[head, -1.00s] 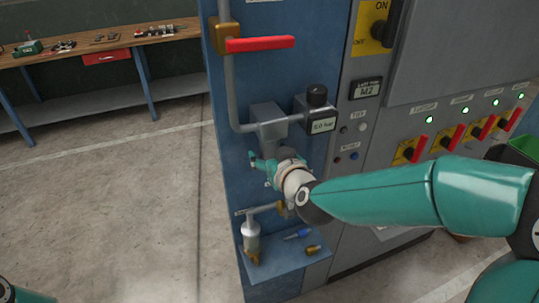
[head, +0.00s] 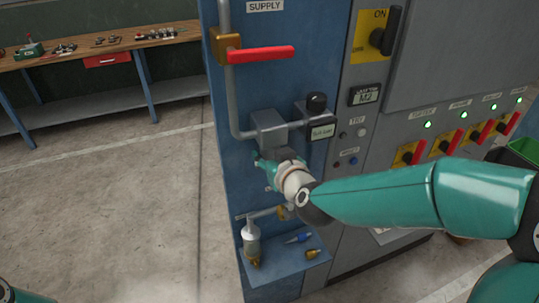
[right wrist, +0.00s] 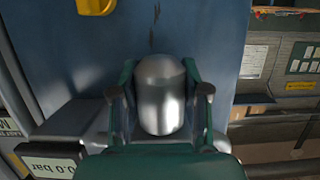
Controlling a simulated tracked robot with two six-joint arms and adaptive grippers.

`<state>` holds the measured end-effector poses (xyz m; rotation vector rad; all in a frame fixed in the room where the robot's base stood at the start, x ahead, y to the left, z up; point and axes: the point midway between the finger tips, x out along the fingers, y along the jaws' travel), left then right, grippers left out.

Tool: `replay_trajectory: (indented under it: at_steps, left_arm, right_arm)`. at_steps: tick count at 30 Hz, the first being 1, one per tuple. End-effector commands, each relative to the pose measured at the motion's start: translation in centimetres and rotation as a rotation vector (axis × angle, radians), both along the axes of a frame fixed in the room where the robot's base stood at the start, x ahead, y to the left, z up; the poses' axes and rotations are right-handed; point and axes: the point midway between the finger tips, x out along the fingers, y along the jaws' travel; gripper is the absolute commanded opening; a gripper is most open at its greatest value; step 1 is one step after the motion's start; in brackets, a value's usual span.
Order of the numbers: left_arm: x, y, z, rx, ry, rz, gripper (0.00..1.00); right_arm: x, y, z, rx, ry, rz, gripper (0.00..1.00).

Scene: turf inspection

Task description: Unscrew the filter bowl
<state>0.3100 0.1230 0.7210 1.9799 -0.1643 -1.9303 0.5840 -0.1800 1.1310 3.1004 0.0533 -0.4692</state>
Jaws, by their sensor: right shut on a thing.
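The filter bowl is a smooth, bright metal cylinder (right wrist: 162,95), standing between my gripper's two fingers in the right wrist view. My right gripper (right wrist: 160,100) is shut on it, one finger on each side. In the head view this gripper (head: 268,165) is just below the grey filter head (head: 268,128), and the hand and wrist hide most of the bowl. I cannot tell whether the thread has turned. My left gripper is out of view.
A red valve lever (head: 260,54) lies level across the supply pipe above. The gauge (right wrist: 48,166) reads 0.0 bar. Below are a small shelf (head: 290,268) with a blue item and brass fitting, and a bottle-like vessel (head: 251,240). A workbench (head: 100,43) stands left.

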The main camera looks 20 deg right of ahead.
Motion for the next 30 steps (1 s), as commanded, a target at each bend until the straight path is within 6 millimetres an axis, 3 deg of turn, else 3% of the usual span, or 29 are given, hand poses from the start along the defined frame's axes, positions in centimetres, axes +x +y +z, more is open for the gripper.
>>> replay_trajectory:
  at_steps: [1,5,17,30]
  left_arm:
    - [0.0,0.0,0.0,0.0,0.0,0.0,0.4]
    - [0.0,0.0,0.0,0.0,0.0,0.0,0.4]
    - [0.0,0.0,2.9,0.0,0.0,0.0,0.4]
    - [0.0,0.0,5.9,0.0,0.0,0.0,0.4]
  right_arm:
    - [0.0,0.0,0.0,0.0,-0.001,0.0,0.19]
    - [0.0,0.0,0.0,0.0,-0.001,-0.001,0.01]
    - [0.0,0.2,0.4,0.0,0.001,-0.124,0.01]
    - [0.1,0.1,0.2,0.0,0.001,-0.417,0.01]
